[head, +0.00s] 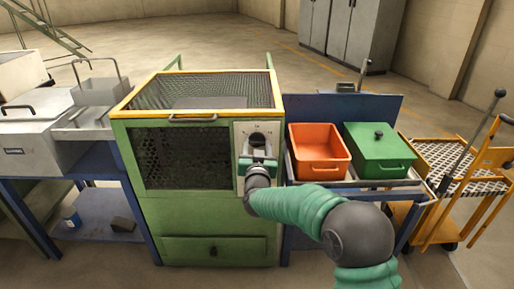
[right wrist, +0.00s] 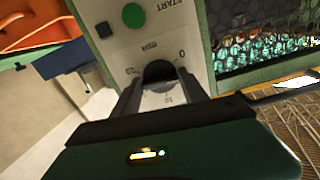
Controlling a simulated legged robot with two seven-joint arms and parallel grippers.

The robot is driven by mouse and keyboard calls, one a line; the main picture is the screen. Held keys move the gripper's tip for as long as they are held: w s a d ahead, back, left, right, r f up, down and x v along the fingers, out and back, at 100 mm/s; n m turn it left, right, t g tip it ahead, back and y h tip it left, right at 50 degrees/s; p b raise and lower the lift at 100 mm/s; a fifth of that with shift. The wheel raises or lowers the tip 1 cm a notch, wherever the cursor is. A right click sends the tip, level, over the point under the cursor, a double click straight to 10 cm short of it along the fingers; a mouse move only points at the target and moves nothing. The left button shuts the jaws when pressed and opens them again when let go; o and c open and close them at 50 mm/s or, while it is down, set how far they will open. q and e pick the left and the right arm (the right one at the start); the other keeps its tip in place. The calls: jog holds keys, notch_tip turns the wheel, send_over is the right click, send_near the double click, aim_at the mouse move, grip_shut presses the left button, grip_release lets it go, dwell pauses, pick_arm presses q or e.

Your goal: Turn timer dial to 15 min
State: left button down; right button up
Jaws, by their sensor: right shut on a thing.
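The furnace (head: 192,228) is a green cabinet with a yellow-rimmed mesh top and a dark mesh front window. Its pale control panel (head: 243,131) is at the right of the front. The dark timer dial (right wrist: 158,70) shows in the right wrist view, where the panel appears turned over, with a "0" mark beside the dial and a START label. My right gripper (right wrist: 161,84) is shut on the dial, one finger on each side. In the head view the right gripper (head: 258,164) covers the lower panel. The dial's pointer and exact setting cannot be read. My left gripper is out of view.
A green button (right wrist: 133,15) and a black button (right wrist: 104,30) are on the panel near my fingers. An orange bin (head: 318,168) and a green lidded box (head: 380,166) stand on the right table. A yellow cart (head: 462,180) is farther right. A blue bench (head: 62,185) stands left.

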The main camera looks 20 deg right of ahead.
jog(key=shift+a+f+m+b, duration=0.15)
jog(key=shift+m+b, duration=4.05)
jog(key=shift+m, duration=2.95)
jog(key=shift+f+m+b, duration=0.15)
jog(key=shift+m+b, duration=4.05)
jog(key=shift+m, duration=2.95)
jog(key=o, duration=1.4)
jog(key=shift+r, duration=0.25)
